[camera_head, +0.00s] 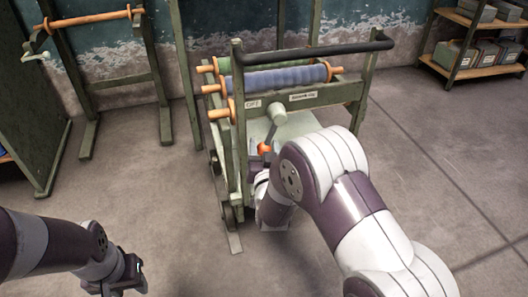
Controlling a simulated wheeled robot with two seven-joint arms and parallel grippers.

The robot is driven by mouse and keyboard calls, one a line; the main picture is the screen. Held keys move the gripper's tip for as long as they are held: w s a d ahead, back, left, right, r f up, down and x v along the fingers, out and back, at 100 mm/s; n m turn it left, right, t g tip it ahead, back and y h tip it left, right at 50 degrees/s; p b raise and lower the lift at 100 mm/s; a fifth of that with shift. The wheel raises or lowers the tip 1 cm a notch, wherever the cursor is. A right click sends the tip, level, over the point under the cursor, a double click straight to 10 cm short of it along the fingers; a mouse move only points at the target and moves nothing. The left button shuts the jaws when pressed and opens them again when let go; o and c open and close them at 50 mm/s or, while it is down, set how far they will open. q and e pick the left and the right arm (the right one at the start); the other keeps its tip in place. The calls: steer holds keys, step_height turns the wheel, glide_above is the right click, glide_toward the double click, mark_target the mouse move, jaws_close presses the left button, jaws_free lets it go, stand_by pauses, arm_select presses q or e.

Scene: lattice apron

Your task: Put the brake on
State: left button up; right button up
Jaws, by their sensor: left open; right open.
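A green wheeled frame (356,92) with a black push handle (316,51) stands in the middle. A pale grey lever (272,130) with an orange knob (264,149) sits on its near side, below two small white labels. The lever slants down and left. My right gripper (262,184) is open, just below the orange knob; my own wrist and arm hide part of it, and I cannot tell whether it touches the lever. My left gripper (134,276) is open and empty above the floor at the lower left, well apart from the frame.
A blue roll (272,79) and a green roll (224,66) lie across the frame on orange-ended rods. Another rack with an orange rod (92,19) stands at the back left. Shelves (470,64) with boxes stand at the back right. The floor at right is clear.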

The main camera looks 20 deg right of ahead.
jaws_close()
steer(key=shift+d, duration=0.1)
steer(key=d+n+t+p, duration=0.1)
steer(key=d+n+p, duration=0.1)
steer(key=d+n, duration=0.5)
steer(key=shift+d+n+t+y, duration=0.15)
steer(key=shift+n+t+y, duration=0.2)
steer(key=shift+n, duration=0.95)
steer(key=shift+w+r, duration=0.15)
